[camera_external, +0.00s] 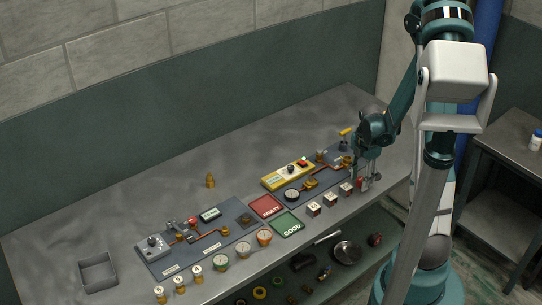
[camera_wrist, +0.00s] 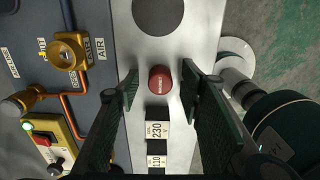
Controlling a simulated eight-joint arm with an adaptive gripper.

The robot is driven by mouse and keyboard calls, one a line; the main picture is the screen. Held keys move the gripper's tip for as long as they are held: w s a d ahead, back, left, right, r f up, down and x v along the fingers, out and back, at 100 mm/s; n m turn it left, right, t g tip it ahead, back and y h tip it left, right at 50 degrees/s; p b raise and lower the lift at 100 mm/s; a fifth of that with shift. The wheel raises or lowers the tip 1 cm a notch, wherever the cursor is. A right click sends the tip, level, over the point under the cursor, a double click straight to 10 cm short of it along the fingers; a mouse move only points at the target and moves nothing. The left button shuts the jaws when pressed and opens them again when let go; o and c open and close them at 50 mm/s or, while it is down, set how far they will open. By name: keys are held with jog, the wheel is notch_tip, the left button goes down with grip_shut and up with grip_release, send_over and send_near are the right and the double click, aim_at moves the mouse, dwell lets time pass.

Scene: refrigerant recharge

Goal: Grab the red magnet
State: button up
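The red magnet (camera_wrist: 160,79), a small round red piece with lettering on top, stands on the metal bench top. In the wrist view it lies between the two dark fingertips of my gripper (camera_wrist: 161,84), with a gap visible on both sides. My gripper is open and empty above the bench. In the external view the red magnet (camera_external: 361,183) shows beside my gripper (camera_external: 369,180), near the front right of the bench. The exact height of the fingertips over it is hard to tell.
A dark block labelled 230 (camera_wrist: 157,125) stands close to the magnet, with another behind it. A dark panel (camera_wrist: 95,20) with brass fittings lies to the left. The bench edge is close on the right. FAULTY (camera_external: 266,206) and GOOD (camera_external: 287,224) pads lie further left.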

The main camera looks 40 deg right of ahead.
jog(key=shift+f, duration=0.45)
dwell(0.3)
jog(key=c, duration=1)
